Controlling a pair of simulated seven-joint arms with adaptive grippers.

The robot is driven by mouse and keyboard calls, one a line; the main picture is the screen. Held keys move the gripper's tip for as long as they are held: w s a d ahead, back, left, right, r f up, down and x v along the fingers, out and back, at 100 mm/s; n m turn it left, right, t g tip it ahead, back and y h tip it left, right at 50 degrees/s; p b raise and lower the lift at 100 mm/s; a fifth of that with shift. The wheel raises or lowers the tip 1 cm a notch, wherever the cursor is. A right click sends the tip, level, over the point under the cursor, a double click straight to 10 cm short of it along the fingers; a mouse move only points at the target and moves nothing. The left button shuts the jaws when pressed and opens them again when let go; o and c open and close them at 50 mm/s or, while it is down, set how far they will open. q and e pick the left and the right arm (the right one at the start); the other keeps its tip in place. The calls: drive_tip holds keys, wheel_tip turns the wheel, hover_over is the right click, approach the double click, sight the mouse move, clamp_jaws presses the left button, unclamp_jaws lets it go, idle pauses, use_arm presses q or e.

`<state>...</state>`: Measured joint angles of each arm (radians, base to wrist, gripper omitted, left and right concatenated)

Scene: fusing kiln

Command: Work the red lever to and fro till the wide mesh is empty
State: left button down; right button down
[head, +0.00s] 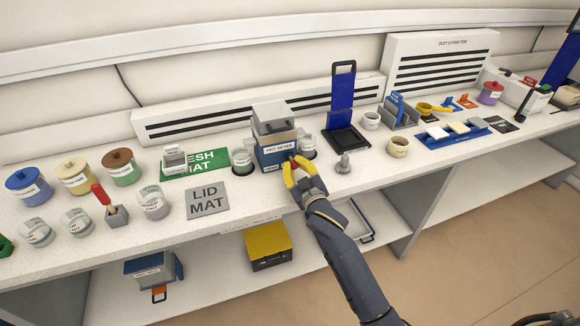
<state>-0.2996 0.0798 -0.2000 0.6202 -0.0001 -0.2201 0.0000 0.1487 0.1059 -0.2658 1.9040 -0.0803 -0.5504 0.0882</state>
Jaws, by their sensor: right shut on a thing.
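The frit sifter (276,153), a grey and blue box labelled "FRIT SIFTER", stands upright on the counter near the middle of the head view. My right gripper (292,162), with yellow fingers, is at its front right side, shut on the red lever (293,159). Only a little red shows between the fingers. The wide mesh is not clearly seen, and I cannot tell whether any frit lies on it. My left gripper is not in view.
Clear jars (309,146) stand close beside the sifter. At its left are a green mat (214,157) and a grey lid mat (207,201). A small grey knobbed piece (343,163) and a cream ring (398,147) stand right of my gripper. The counter's front strip is mostly clear.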

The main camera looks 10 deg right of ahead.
drive_tip(key=shift+d+r, duration=0.1)
drive_tip(key=shift+d, duration=0.15)
drive_tip(key=c, duration=1.6)
unclamp_jaws()
drive_tip(key=shift+d, duration=0.1)
drive_tip(key=o, duration=0.4)
drive_tip(key=shift+o, duration=0.2)
drive_tip(key=shift+s, duration=0.1)
drive_tip(key=s+d, duration=0.1)
drive_tip(key=s, duration=1)
drive_tip(key=shift+s+d, duration=0.25)
drive_tip(key=shift+s, duration=0.1)
